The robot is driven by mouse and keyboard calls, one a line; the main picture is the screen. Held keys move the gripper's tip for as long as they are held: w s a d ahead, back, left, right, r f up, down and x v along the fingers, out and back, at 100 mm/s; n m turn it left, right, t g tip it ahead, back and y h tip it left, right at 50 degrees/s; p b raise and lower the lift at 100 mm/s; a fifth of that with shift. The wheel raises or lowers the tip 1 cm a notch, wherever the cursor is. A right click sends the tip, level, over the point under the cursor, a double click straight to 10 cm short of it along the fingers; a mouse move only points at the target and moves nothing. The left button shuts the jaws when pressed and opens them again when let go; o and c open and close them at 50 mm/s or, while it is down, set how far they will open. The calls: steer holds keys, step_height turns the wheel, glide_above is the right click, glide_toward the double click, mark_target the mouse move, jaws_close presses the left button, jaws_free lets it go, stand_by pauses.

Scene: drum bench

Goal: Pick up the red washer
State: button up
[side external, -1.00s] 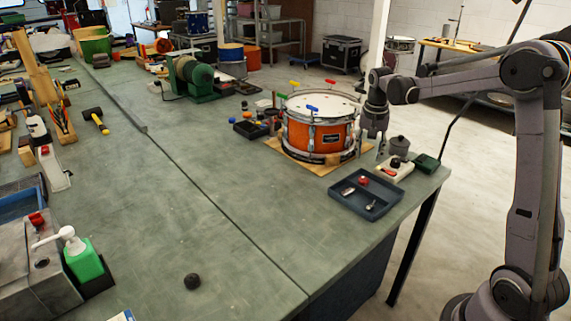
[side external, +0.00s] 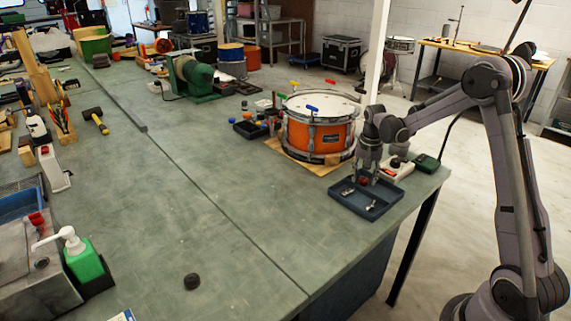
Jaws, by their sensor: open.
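The red washer (side external: 364,181) is a small red spot in the dark blue-grey tray (side external: 366,214), near the tray's back side. The tray stands near the right end of the bench. Small metal parts (side external: 348,191) lie in the tray, to the left and in front of the washer. My gripper (side external: 367,179) points down over the back of the tray, open, right at the washer and partly covering it. The fingers are small here, and I cannot tell whether they touch the washer or straddle it.
An orange snare drum (side external: 305,139) on a wooden board stands close behind and left of my gripper. A white block with a red knob (side external: 397,171) and a dark green box (side external: 427,163) stand to the right. The bench in front and left of the tray is clear.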

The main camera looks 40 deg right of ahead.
steer(key=c, duration=0.5)
steer(key=shift+r, duration=0.15)
